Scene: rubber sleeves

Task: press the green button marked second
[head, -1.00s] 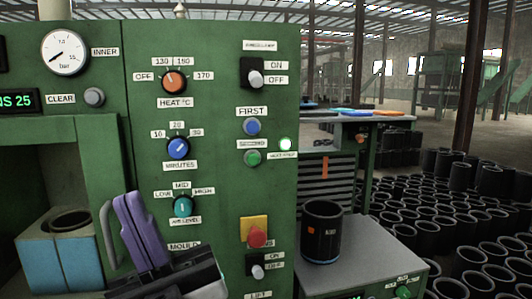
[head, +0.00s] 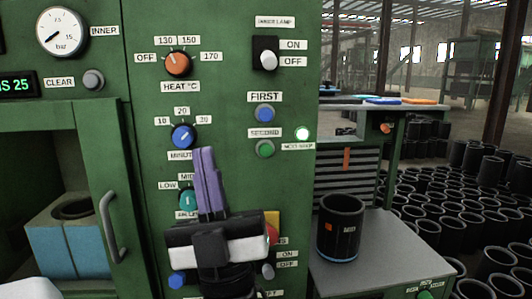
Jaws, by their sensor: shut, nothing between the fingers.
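The green button marked second (head: 265,149) is on the green panel, below its SECOND label (head: 264,133) and below the blue button marked first (head: 265,114). My gripper (head: 204,150) is in front of the panel, its purple fingers shut with nothing between them and pointing up. The fingertips are to the left of the green button, close to its height in the picture, and clear of it in this view. How far they stand from the panel I cannot tell. My gripper hides part of the minutes label and the lower dials.
A lit white lamp (head: 302,134) is right of the green button. A lamp switch (head: 267,56) is above. The minutes knob (head: 184,136) is just left of my fingertips. A red stop-like button (head: 272,233) is partly behind my gripper. A black sleeve (head: 340,228) stands on the right-hand table.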

